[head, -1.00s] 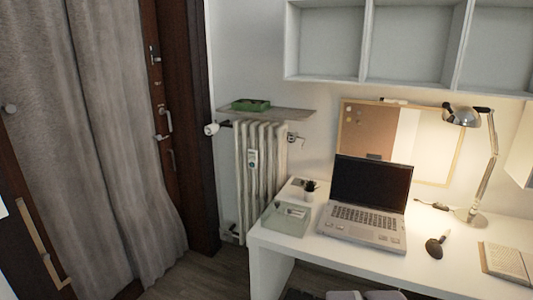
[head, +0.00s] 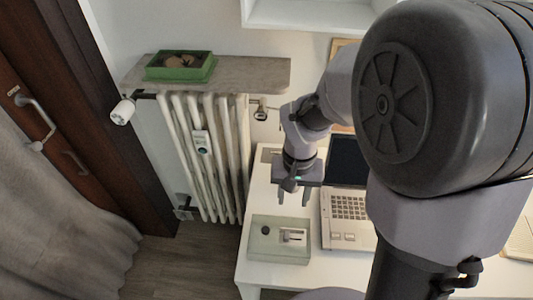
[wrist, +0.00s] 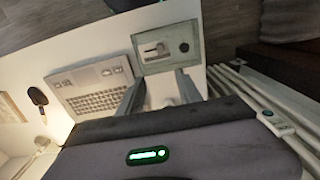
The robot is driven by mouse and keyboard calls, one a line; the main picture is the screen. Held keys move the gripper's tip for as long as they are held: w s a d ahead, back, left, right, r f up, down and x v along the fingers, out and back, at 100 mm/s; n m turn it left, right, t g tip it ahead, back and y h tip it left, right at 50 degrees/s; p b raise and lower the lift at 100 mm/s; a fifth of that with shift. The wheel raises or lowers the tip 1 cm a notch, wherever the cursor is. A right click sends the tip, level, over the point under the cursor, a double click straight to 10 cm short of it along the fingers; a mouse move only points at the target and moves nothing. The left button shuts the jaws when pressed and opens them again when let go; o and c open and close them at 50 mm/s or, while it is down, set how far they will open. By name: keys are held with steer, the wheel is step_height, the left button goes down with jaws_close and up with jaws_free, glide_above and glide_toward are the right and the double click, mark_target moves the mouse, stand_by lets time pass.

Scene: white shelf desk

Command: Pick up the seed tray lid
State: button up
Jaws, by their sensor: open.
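A pale, see-through green rectangular piece (head: 265,254), which looks like the seed tray lid, lies on the left front corner of the white desk. A dark round spot and a small light patch show within its outline. It also shows in the wrist view (wrist: 142,66), just beyond my fingertips. The green seed tray (head: 180,73) stands on the shelf above the radiator, with brown contents. My gripper (head: 293,196) is open and empty, above the desk behind the lid and apart from it. Its two fingers also show in the wrist view (wrist: 160,79).
A laptop (head: 348,207) stands right of the lid, partly hidden by my arm. The radiator (head: 205,160) and its shelf (head: 250,75) are at the left. A wall cube shelf (head: 300,14) hangs above. A trowel-like dark object (wrist: 37,97) lies beyond the laptop.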

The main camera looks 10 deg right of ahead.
steer(key=b, duration=0.6)
glide_toward(287, 229)
steer(key=s, duration=0.2)
steer(key=shift+s+a, duration=0.1)
steer(key=shift+s, duration=0.25)
steer(key=f+b, duration=0.1)
steer(key=f, duration=0.1)
steer(key=f+b, duration=0.1)
steer(key=f, duration=0.1)
steer(key=w+f+b, duration=0.1)
steer(key=f, duration=0.1)
steer(key=shift+a+f, duration=0.15)
steer(key=shift+a, duration=0.1)
steer(key=shift+c, duration=0.4)
jaws_close()
